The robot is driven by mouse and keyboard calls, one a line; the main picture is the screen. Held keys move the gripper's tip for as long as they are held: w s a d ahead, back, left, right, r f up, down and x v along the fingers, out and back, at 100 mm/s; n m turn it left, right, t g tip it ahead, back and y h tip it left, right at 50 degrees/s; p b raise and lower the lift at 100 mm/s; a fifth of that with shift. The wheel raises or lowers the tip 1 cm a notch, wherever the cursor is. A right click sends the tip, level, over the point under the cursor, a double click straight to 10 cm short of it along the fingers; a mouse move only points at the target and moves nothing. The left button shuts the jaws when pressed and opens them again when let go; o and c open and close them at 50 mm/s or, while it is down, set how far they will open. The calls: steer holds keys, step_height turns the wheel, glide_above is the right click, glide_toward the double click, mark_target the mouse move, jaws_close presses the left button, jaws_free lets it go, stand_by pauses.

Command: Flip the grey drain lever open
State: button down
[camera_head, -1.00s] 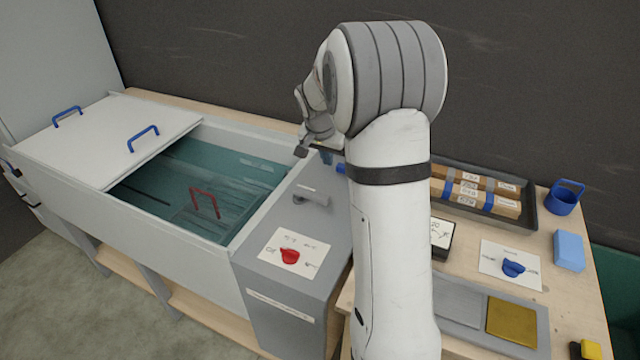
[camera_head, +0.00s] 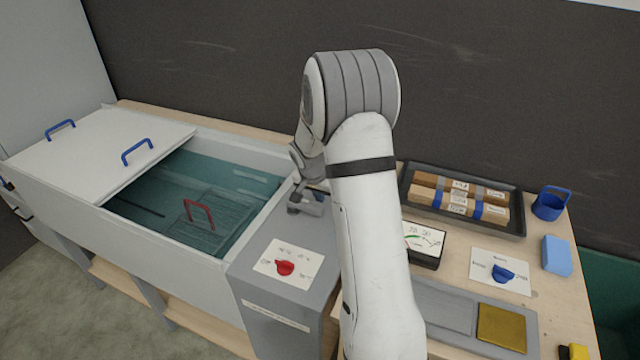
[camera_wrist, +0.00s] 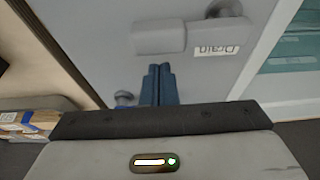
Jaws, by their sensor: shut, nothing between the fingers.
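The grey drain lever (camera_wrist: 160,38) lies across the upper middle of the wrist view, its round pivot (camera_wrist: 226,10) to its right. A "Drain" label (camera_wrist: 217,48) is beside it on the grey panel. My gripper (camera_wrist: 158,68) is shut and empty, its blue fingertips close to the lever's long side; I cannot tell whether they touch. In the head view the lever (camera_head: 312,207) shows on top of the grey housing, partly hidden by my wrist, and my fingers are not clear there.
A water tank (camera_head: 165,200) with a partly slid white lid (camera_head: 95,140) stands left. A small blue knob (camera_wrist: 123,98) is left of my fingers. A dark tray (camera_head: 465,221) with boxes stands right.

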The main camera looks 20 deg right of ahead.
steer(key=shift+s+a+f, duration=0.1)
steer(key=shift+s+a, duration=0.25)
steer(key=shift+a, duration=0.1)
